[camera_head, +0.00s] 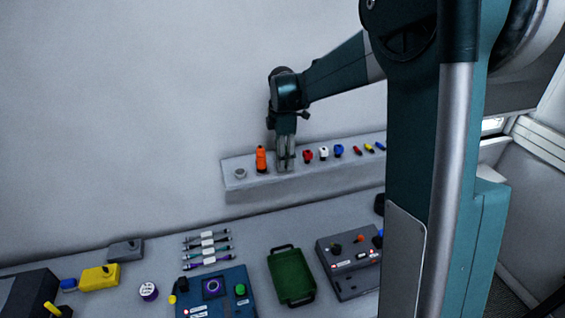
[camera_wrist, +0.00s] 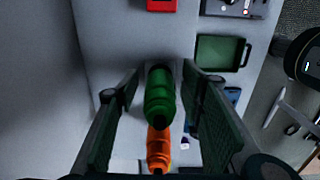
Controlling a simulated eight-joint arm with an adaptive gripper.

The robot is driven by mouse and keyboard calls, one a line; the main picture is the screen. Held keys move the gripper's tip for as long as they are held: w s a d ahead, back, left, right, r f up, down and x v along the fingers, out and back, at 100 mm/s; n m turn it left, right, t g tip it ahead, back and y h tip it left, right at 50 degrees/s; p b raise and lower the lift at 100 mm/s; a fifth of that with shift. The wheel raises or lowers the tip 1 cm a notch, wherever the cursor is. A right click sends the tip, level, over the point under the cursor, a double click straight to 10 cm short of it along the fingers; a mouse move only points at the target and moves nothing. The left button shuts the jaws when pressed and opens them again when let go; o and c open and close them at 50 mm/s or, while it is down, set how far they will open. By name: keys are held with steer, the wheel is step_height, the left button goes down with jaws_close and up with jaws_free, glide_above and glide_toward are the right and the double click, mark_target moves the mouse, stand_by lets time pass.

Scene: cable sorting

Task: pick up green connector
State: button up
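The green connector (camera_wrist: 160,97) stands between the two fingers of my gripper (camera_wrist: 162,78) in the wrist view, with a visible gap on each side. My gripper (camera_head: 285,165) is open and reaches down at the wall shelf (camera_head: 236,182) in the head view. The green connector cannot be made out there; the fingers appear to hide it. An orange connector (camera_head: 261,158) stands upright on the shelf just left of my gripper. It also shows in the wrist view (camera_wrist: 158,147), close beside the green connector.
Red (camera_head: 308,156), white (camera_head: 323,153) and blue (camera_head: 339,150) connectors sit on the shelf to the right, with smaller coloured pieces beyond. The table below holds a green tray (camera_head: 291,276), device boxes and cables.

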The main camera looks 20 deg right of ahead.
steer(key=shift+c, duration=0.7)
steer(key=c, duration=0.9)
steer(key=shift+c, duration=0.2)
steer(key=shift+r+b, duration=0.65)
steer(key=shift+r, duration=4.35)
